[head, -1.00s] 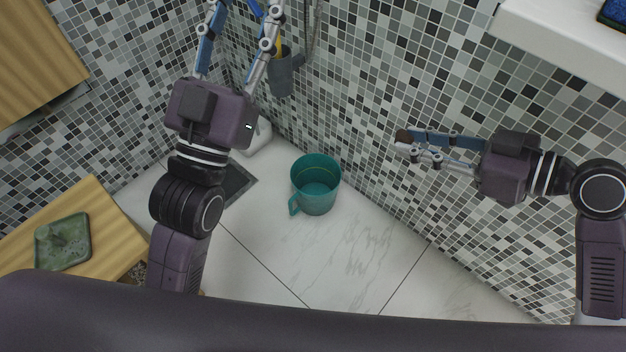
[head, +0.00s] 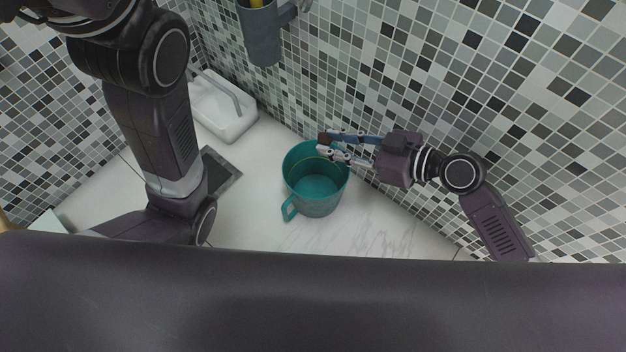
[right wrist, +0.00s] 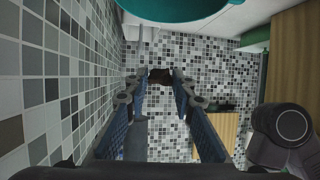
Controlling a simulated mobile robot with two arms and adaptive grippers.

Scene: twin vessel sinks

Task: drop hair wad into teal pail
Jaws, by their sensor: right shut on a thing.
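The teal pail (head: 318,197) stands upright on the pale floor, its mouth open to me and its handle at lower left. The dark brown hair wad (head: 324,138) is held at the fingertips of my right gripper (head: 325,144), which is shut on it. In the head view these tips overlap the pail's upper right rim; their height above it is hard to tell. The right wrist view shows the wad (right wrist: 160,76) between the fingertips and part of the pail (right wrist: 180,8) at the top edge. My left arm rises at the left, its gripper out of frame.
A grey holder (head: 261,38) hangs on the tiled wall above the pail. A white fixture (head: 222,108) and a dark floor drain (head: 217,172) lie left of the pail. The mosaic wall (head: 430,80) runs close behind my right gripper. Floor in front of the pail is clear.

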